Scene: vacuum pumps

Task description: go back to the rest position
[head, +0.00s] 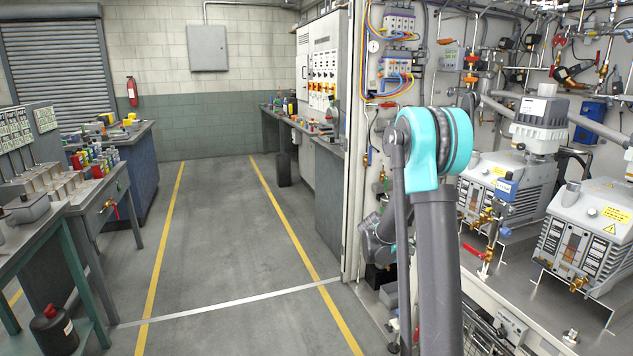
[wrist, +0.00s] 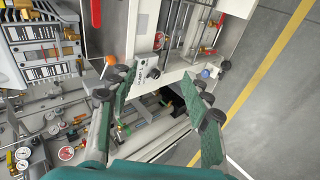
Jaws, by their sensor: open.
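My gripper (wrist: 158,100) shows in the wrist view with its two green-padded fingers spread wide apart. Nothing is held between them. Beyond the fingers are the pump bench's lower front and an opening with pipes. In the head view my arm rises in front of the pump bench at right, with a teal joint on top. The gripper itself is hidden or out of sight there.
Two vacuum pumps (head: 588,228) stand on the bench at right, with valves and pipes behind. A pump also shows in the wrist view (wrist: 40,45). A workbench (head: 100,195) stands at left. The floor aisle (head: 220,230) between yellow lines is clear.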

